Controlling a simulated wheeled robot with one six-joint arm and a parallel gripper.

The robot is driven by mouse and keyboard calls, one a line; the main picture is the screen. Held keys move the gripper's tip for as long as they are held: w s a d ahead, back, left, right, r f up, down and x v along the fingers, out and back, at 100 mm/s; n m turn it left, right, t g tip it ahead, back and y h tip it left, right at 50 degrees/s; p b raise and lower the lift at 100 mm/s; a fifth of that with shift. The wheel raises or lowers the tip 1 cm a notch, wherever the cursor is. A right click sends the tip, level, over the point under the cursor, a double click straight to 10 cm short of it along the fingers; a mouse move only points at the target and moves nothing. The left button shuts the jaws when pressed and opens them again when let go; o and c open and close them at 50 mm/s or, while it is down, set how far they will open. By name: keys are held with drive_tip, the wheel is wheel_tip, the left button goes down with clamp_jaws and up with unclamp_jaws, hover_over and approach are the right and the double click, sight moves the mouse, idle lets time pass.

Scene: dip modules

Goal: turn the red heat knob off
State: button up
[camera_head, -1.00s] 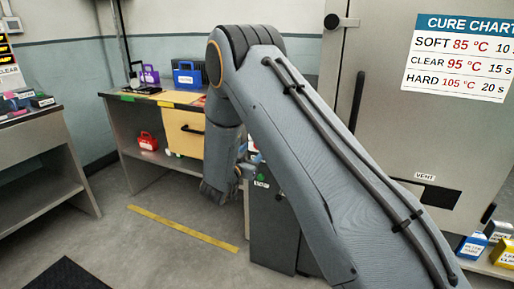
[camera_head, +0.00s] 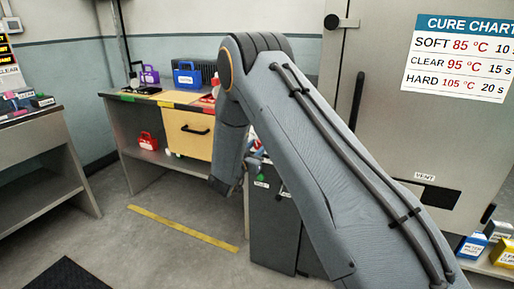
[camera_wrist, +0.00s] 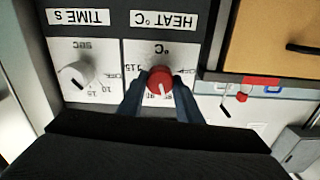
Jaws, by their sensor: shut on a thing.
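In the wrist view, which shows the panel upside down, the red heat knob (camera_wrist: 160,79) sits on a white dial plate under the label "HEAT °C" (camera_wrist: 164,20). Its pale pointer mark faces toward the bottom of the picture. An "OFF" mark shows to the right of the knob, and part of the scale is hidden by my fingers. My gripper (camera_wrist: 160,90) is shut on the red knob, one dark finger on each side. In the head view my arm hides the knob and gripper.
A white time knob (camera_wrist: 75,75) is on the plate left of the heat dial. In the head view a bench with a yellow drawer (camera_head: 188,134) stands behind my arm. A large grey oven door with a cure chart (camera_head: 459,58) is at right. Open floor lies at left.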

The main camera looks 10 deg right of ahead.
drive_tip(key=n+p, duration=0.1)
drive_tip(key=n, duration=0.3)
drive_tip(key=shift+p, duration=0.3)
drive_tip(key=n+p, duration=0.1)
drive_tip(key=n, duration=0.3)
drive_tip(key=n+p, duration=0.1)
drive_tip(key=n, duration=0.3)
drive_tip(key=shift+a+n, duration=0.1)
drive_tip(key=shift+n, duration=1.8)
drive_tip(key=shift+f, duration=0.1)
drive_tip(key=o, duration=1)
drive_tip(key=shift+o, duration=0.2)
